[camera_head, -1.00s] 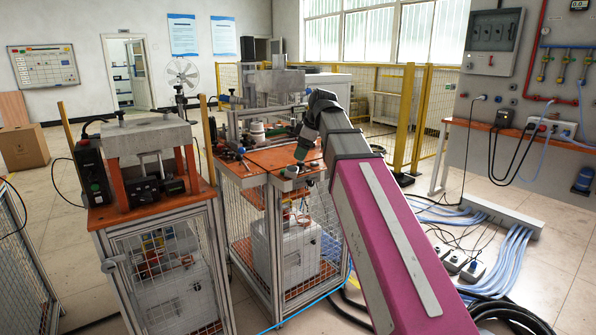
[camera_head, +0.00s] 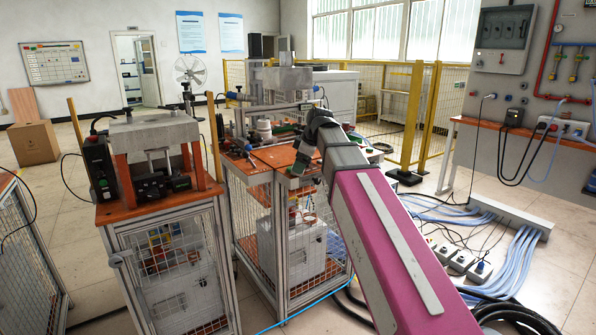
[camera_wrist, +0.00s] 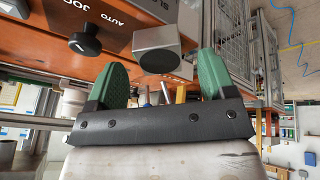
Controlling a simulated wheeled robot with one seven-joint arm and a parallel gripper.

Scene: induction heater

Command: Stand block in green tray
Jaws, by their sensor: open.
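My gripper (camera_head: 300,164) is over the orange top of the middle cart in the head view, tilted downward. In the wrist view my gripper (camera_wrist: 161,68) has two green fingers spread wide apart, with nothing held between them. A grey box-shaped piece (camera_wrist: 158,38) with a dark round face shows beyond the fingertips, near an orange surface. I cannot tell whether it is the block or part of the equipment. A small dark green item (camera_head: 288,128) lies at the back of the cart top; I cannot make out whether it is the tray.
A caged cart (camera_head: 165,215) with a grey press-like machine stands at the left. The middle cart's orange top (camera_head: 275,156) carries a grey machine and small parts. A yellow fence (camera_head: 425,110) stands behind. Cables and hoses (camera_head: 515,265) lie on the floor at right.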

